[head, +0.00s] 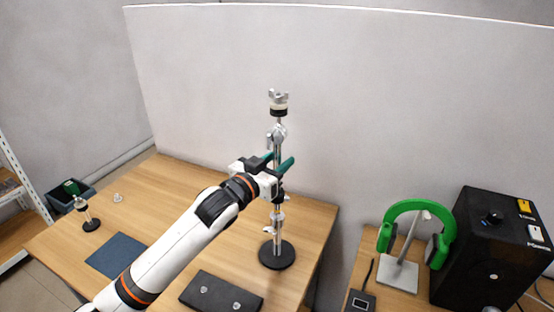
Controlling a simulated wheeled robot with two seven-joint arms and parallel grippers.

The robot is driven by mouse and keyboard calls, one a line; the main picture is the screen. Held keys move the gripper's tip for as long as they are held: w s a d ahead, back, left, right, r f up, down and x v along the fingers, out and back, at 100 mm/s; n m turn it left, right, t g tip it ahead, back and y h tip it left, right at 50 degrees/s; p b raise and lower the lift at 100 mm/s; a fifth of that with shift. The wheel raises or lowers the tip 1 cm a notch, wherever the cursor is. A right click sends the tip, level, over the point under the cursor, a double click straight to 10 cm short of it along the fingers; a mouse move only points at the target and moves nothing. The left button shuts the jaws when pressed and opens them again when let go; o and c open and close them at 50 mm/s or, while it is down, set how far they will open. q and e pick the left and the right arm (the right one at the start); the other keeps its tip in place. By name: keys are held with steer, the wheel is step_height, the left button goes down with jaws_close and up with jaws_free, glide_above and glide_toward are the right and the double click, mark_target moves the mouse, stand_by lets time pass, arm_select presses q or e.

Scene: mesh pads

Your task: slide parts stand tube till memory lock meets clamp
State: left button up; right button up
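The parts stand (277,255) is upright on the right part of the wooden table, with a round black base. Its chrome tube (277,205) rises from the base, with a silver wing-nut fitting, which may be the memory lock or clamp (277,217), on its lower part. A silver tilter joint (277,131) and a black-and-white top piece (278,103) are higher up. My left gripper (280,161) is at the upper tube, its green fingers on either side of it and looking wider apart than the tube. The wrist hides part of the tube. My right gripper is not in view.
A black case (220,293) and a blue mat (117,256) lie on the table (165,180). A small stand (88,217) is at left. Green headphones (417,217) and a black box (490,255) are on another table at right. A pale wall is close behind.

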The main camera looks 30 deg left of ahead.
arm_select(q)
jaws_close()
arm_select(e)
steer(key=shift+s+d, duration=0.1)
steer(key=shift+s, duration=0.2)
arm_select(q)
steer(key=shift+f, duration=0.15)
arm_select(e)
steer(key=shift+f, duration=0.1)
